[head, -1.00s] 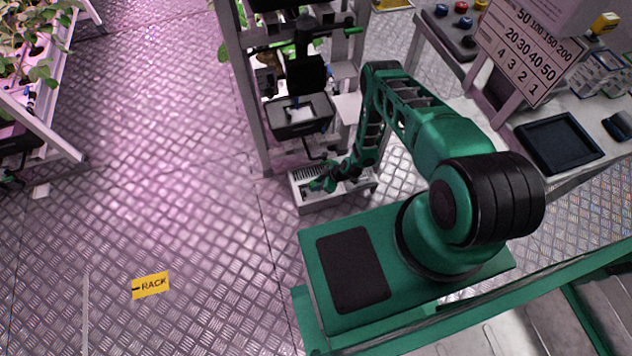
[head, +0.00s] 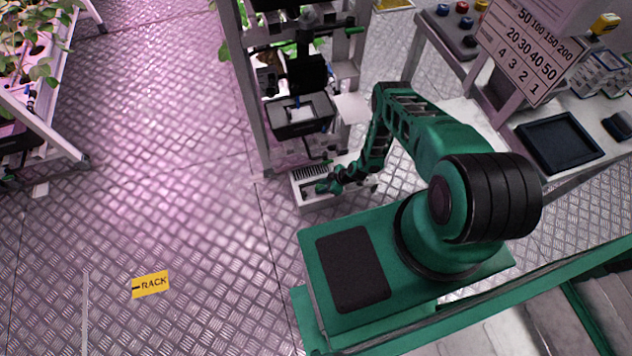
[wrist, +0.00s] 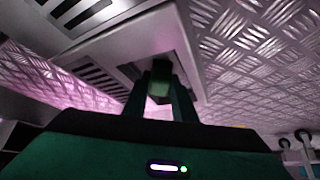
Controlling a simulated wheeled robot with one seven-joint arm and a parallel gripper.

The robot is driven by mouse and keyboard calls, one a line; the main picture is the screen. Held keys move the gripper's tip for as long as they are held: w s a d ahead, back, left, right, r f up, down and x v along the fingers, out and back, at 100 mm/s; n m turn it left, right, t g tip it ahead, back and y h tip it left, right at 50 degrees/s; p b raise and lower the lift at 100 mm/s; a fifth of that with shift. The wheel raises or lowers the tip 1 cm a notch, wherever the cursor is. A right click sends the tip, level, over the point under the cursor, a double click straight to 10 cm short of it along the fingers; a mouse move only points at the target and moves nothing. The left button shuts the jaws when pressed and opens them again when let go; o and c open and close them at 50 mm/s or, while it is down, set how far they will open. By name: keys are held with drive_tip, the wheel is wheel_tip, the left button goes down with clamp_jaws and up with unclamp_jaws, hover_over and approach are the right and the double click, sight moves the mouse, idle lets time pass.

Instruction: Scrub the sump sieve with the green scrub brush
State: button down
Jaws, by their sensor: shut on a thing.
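The sump sieve is the dark slotted grate (head: 311,172) in the pale box (head: 304,203) on the floor at the foot of the rack. Its slots also show in the wrist view (wrist: 88,18). My gripper (head: 324,187) is low over the box, just in front of the slots in the head view. In the wrist view my gripper (wrist: 159,72) is shut on the green scrub brush (wrist: 158,88), seen end-on between the fingers. The bristles are hidden, and I cannot tell whether they touch the sieve.
The rack (head: 249,100) stands right behind the box, with a black bin (head: 300,130) above it. A bench with a dark tray (head: 558,142) and a number sign (head: 530,55) is at the right. The plate floor on the left is open, with a yellow RACK label (head: 150,285).

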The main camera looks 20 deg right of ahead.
sight(316, 188)
drive_tip(key=shift+a, duration=0.3)
drive_tip(key=shift+d+r, duration=0.1)
drive_tip(key=shift+d, duration=0.25)
drive_tip(key=shift+w+a+r+m, duration=0.15)
drive_tip(key=shift+w+a+r, duration=0.15)
drive_tip(key=shift+a, duration=0.2)
drive_tip(key=shift+w+a+r+m, duration=0.15)
drive_tip(key=shift+w+a, duration=0.1)
drive_tip(key=shift+a, duration=0.2)
drive_tip(key=shift+s+a, duration=0.6)
drive_tip(key=shift+a, duration=0.1)
drive_tip(key=shift+w+r, duration=0.1)
drive_tip(key=shift+r, duration=0.1)
drive_tip(key=shift+d+r, duration=0.15)
drive_tip(key=shift+r, duration=3)
drive_tip(key=shift+s, duration=0.25)
